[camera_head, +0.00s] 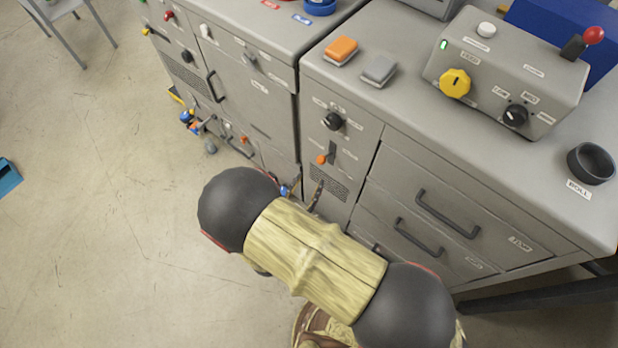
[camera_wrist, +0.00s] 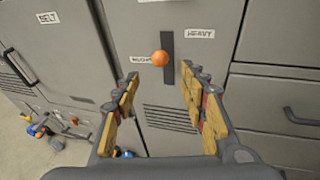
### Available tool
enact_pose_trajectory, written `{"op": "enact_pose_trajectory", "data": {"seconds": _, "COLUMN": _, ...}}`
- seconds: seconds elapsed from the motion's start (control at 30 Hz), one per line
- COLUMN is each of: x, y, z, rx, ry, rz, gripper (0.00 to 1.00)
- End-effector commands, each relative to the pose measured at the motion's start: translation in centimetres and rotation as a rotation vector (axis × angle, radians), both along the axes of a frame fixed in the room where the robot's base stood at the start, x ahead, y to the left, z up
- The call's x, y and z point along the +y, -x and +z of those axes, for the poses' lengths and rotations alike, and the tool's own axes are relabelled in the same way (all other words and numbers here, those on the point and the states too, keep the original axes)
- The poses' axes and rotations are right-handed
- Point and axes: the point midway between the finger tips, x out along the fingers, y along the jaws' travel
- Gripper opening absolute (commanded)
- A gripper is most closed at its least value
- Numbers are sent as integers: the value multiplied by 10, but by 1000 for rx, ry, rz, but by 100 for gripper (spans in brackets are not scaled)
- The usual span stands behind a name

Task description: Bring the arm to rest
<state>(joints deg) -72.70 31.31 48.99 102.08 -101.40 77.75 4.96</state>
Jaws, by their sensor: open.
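My arm reaches from the bottom of the head view toward the front of the grey cabinets. My gripper (camera_wrist: 162,95) is open and empty in the wrist view, its wooden-faced fingers spread to either side. Ahead of it on the cabinet front is an orange-knobbed lever (camera_wrist: 160,58) in a dark vertical slot, beside a label reading HEAVY. The lever also shows in the head view (camera_head: 322,159), just beyond the gripper, and appears apart from the fingers. In the head view the gripper (camera_head: 302,192) is mostly hidden behind my arm.
The grey cabinet (camera_head: 470,150) carries a control box (camera_head: 510,75) with a yellow knob, a red-tipped lever and a black cup (camera_head: 591,163). Drawer handles (camera_head: 447,214) stick out from its front. Small coloured items (camera_head: 197,124) stand by the cabinets at left. The floor at left is mostly open.

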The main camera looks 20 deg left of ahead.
Motion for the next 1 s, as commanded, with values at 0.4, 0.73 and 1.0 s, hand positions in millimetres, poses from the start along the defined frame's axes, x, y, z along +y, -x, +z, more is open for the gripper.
{"op": "enact_pose_trajectory", "data": {"seconds": 0.4, "x": -13, "y": 4, "z": -8, "rx": 33, "ry": 10, "rz": -45, "gripper": 43}}
{"op": "enact_pose_trajectory", "data": {"seconds": 0.73, "x": -118, "y": 48, "z": 11, "rx": 152, "ry": -62, "rz": -504, "gripper": 43}}
{"op": "enact_pose_trajectory", "data": {"seconds": 1.0, "x": -177, "y": 87, "z": 77, "rx": 253, "ry": -430, "rz": -1067, "gripper": 43}}
